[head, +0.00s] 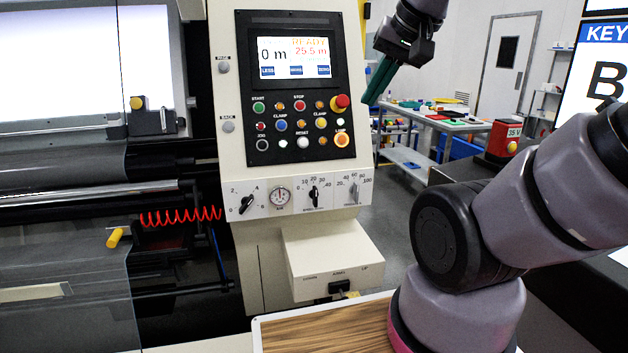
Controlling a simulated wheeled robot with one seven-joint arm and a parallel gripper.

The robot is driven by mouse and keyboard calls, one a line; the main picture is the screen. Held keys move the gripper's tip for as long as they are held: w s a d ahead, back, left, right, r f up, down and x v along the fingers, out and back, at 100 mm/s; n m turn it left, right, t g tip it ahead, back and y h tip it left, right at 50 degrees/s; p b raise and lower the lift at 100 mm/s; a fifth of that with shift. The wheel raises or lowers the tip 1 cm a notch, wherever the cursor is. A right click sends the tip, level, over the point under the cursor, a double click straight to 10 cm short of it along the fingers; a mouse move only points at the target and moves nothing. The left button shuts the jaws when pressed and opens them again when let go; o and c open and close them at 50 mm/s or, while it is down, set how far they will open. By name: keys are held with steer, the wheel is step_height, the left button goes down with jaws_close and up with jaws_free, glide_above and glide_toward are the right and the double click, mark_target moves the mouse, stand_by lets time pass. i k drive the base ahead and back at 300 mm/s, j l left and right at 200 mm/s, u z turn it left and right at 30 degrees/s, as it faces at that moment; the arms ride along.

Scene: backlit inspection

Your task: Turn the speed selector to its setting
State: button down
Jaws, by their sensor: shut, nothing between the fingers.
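A row of dials sits on the cream strip below the control panel in the head view. The left black knob (246,204) is tilted to the upper right, towards the 4. The middle black knob (314,195) stands about upright, near the 20 of a 0 to 40 scale. The right grey knob (355,191) is about upright on a scale running to 100. The captions are too small to read, so I cannot tell which is the speed selector. My gripper (374,91), with teal fingers, is shut and empty, right of the panel, above and apart from the dials.
Above are coloured buttons, a red stop button (341,101) and a lit screen (294,57). A cream box (332,262) juts out below the dials. A wooden board (325,330) lies in front.

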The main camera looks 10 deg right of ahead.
mark_target(313, 194)
steer(key=k+j+z, duration=0.1)
steer(key=j+z, duration=0.3)
steer(key=k+j+z, duration=0.2)
steer(key=j+z, duration=0.15)
steer(key=k+j+z, duration=0.2)
steer(key=z, duration=0.2)
steer(key=j, duration=0.1)
